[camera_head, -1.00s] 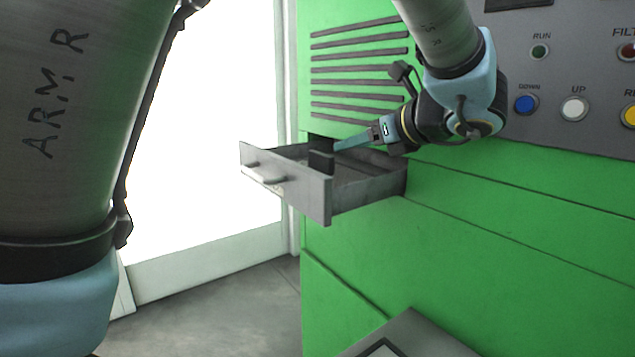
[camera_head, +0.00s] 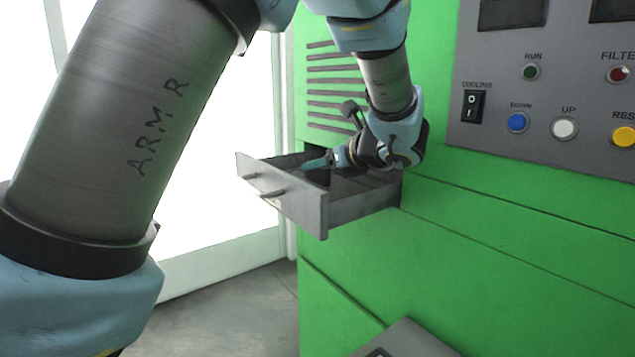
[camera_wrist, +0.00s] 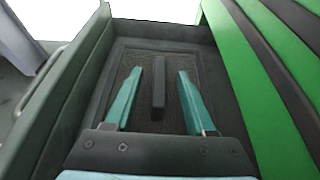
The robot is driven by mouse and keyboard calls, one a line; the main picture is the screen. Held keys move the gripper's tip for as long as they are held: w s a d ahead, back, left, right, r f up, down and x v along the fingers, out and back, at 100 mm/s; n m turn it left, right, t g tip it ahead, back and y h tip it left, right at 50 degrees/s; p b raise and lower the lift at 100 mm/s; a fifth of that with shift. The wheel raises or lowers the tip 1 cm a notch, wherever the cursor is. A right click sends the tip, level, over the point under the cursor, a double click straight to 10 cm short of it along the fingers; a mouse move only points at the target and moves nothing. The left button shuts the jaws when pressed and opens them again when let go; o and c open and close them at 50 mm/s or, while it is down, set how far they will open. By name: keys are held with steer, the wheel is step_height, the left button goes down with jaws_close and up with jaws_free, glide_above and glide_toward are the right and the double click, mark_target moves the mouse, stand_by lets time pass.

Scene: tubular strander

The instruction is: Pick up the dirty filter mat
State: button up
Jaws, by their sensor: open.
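The filter mat (camera_wrist: 144,102) is a dark, grainy mesh panel lying flat on the floor of the pulled-out grey drawer (camera_head: 282,195). A black upright bar (camera_wrist: 158,88), like a grip, stands at the mat's middle in the wrist view. My gripper (camera_wrist: 160,72) is open, with one teal finger on each side of the bar and a gap on both sides. In the head view my gripper (camera_head: 318,164) reaches down into the drawer from the right. The mat's near part is hidden under the gripper in the wrist view.
The drawer walls (camera_wrist: 72,95) stand close around my gripper. The green machine (camera_head: 500,230) rises behind, with vent slots (camera_head: 335,85) and a control panel (camera_head: 560,95) at the right. A grey box-like surface (camera_head: 405,340) shows at the bottom.

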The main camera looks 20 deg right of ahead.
steer(key=shift+c, duration=0.2)
jaws_close()
stand_by(0.5)
